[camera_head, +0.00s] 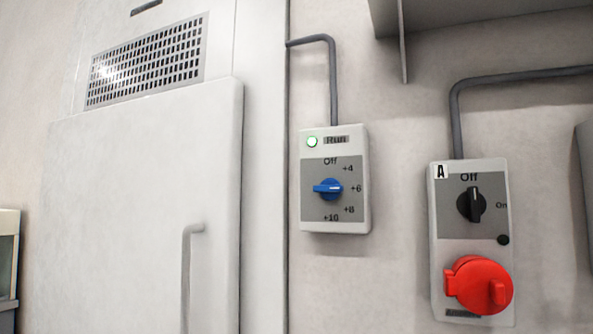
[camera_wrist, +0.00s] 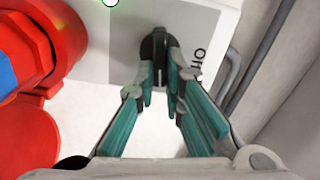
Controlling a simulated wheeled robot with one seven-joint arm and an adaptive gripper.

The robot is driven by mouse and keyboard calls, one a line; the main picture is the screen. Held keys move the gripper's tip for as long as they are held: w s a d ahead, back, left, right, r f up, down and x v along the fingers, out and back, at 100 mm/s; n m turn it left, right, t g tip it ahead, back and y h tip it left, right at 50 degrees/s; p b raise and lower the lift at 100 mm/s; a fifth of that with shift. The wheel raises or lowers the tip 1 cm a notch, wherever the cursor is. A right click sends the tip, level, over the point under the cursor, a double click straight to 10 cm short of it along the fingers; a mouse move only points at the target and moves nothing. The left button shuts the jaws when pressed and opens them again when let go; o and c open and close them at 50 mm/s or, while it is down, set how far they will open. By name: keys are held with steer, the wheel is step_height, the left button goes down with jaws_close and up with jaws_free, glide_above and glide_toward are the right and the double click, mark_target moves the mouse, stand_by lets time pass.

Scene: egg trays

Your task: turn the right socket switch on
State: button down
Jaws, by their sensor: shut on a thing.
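In the wrist view, my gripper (camera_wrist: 160,88) has its teal fingers closed around a black switch knob (camera_wrist: 155,46) on a grey and white socket box (camera_wrist: 196,20). The fingers hide part of the knob, so its exact setting is unclear. Lettering lies sideways to the right of the knob. A green light (camera_wrist: 110,2) is lit at the top edge. In the head view, a socket box marked A (camera_head: 447,255) has a black knob (camera_head: 471,205) pointing up at Off and a red socket cover (camera_head: 484,286). My gripper is not in the head view.
In the wrist view, a red socket (camera_wrist: 30,52) with a blue part (camera_wrist: 6,76) lies left of my fingers, and grey conduits (camera_wrist: 262,58) run at the right. The head view shows a control box with a blue knob (camera_head: 328,189) and a white door (camera_head: 130,200) with a handle.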

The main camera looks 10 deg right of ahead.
steer(key=shift+f+m, duration=0.1)
steer(key=shift+m, duration=0.9)
steer(key=c, duration=1.7)
jaws_free()
steer(key=v, duration=1.2)
steer(key=shift+f, duration=0.1)
